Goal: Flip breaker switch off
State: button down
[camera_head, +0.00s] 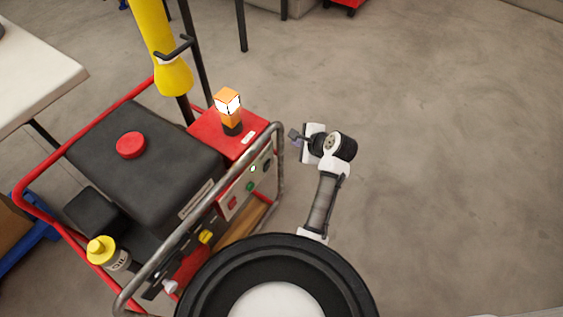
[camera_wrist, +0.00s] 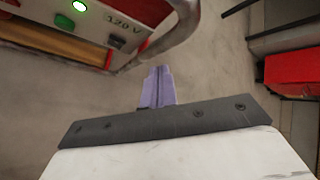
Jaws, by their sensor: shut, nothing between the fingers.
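The red-framed generator (camera_head: 145,150) stands at the left, with a pale control panel (camera_head: 246,187) on its right side. In the wrist view the lit lamp (camera_wrist: 79,6) and a "120 V" label (camera_wrist: 121,43) show at the upper left. My gripper (camera_head: 294,136) is shut and empty, right of the panel and apart from it. Its fingers (camera_wrist: 157,86) show centrally in the wrist view.
A grey tube rail (camera_head: 278,165) of the generator frame runs between my gripper and the panel. A white table (camera_head: 35,70) is at the upper left. The floor at the right is clear.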

jog(key=s+d+f+m+g+y, duration=0.1)
jog(key=s+d+f+m+y, duration=0.1)
jog(key=s+f+m, duration=0.5)
jog(key=shift+d+f+g+y, duration=0.15)
jog(key=shift+f+g+y, duration=0.3)
jog(key=shift+f, duration=0.25)
jog(key=b, duration=0.1)
send_near(267, 166)
jog(key=a+f, duration=0.1)
jog(key=w+f, duration=0.1)
jog(key=f, duration=0.1)
jog(key=w+a+f, duration=0.1)
jog(key=shift+a+f, duration=0.25)
jog(key=shift+a, duration=0.05)
jog(key=shift+w+a+r, duration=0.1)
jog(key=shift+w+a, duration=0.35)
jog(key=shift+a, duration=0.05)
